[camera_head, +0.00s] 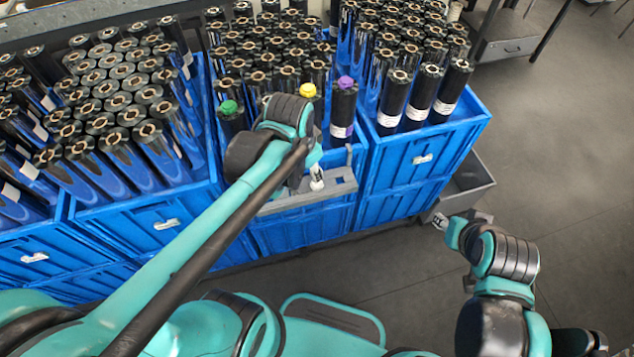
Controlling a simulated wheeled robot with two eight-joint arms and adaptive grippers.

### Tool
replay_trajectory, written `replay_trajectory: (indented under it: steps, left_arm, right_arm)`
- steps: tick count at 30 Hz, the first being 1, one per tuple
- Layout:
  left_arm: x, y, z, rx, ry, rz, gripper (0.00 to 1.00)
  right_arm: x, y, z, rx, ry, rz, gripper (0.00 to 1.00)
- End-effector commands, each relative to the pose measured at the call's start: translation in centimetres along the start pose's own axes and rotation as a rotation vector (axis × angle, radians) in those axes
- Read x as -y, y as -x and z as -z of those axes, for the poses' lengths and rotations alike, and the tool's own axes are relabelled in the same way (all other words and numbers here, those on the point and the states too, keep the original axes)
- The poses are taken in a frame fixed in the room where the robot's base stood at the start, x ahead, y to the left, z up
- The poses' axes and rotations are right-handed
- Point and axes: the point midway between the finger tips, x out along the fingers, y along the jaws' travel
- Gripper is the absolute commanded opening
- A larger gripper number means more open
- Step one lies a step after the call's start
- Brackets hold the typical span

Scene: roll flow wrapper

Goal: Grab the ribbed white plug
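A small white piece, seemingly the ribbed white plug (317,183), shows at the grey tray on the front of the middle blue crate. My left gripper (316,168) reaches down right over it. Its fingers are small and partly hidden by my own wrist, so I cannot tell whether they are closed on the plug or only close to it. My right gripper (440,222) hangs over the floor to the right of the crates, away from the plug. Its finger opening is too small to make out.
The grey tray (345,188) is narrow. Blue crates (425,158) behind it hold many upright dark rolls. A green plug (229,107), yellow plug (308,90) and purple plug (346,83) sit on rolls.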

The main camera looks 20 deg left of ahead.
Motion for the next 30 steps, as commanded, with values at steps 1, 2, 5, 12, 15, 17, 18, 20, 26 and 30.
replay_trajectory:
  steps: [1,2,5,12,15,17,18,20,26,30]
  left_arm:
    - [0.3,-0.7,1.0,0.038,-0.071,-0.025,0.43]
    - [0.4,-1.2,1.4,0.061,-0.117,-0.042,0.43]
    - [0.5,-2.9,2.4,0.126,-0.252,-0.097,0.43]
    - [0.3,-5.4,3.3,0.200,-0.425,-0.179,0.43]
    - [0.2,-6.3,3.2,0.205,-0.440,-0.187,0.43]
    - [0.1,-7.0,3.0,0.206,-0.441,-0.187,0.43]
    - [0.1,-7.5,2.9,0.205,-0.440,-0.187,0.43]
    - [0.0,-8.1,2.7,0.205,-0.440,-0.186,0.43]
    - [0.0,-10.1,2.2,0.204,-0.438,-0.185,0.43]
    - [-0.2,-12.3,1.6,0.204,-0.437,-0.185,0.43]
  right_arm:
    - [0.0,0.3,0.2,0.000,0.000,0.000,0.40]
    - [0.0,0.3,0.2,0.000,0.000,0.000,0.40]
    - [0.0,0.6,0.4,0.000,0.000,0.000,0.40]
    - [0.0,0.8,0.5,0.000,0.000,0.000,0.40]
    - [0.0,0.5,0.3,0.000,0.000,0.000,0.40]
    - [0.0,0.2,0.2,0.000,0.000,0.000,0.40]
    - [0.0,0.1,0.1,0.000,0.000,0.000,0.40]
    - [0.0,-0.1,-0.1,0.000,0.000,0.000,0.40]
    - [0.0,-0.9,-0.7,0.000,0.000,0.000,0.40]
    - [0.0,-1.9,-1.3,0.000,0.000,0.000,0.40]
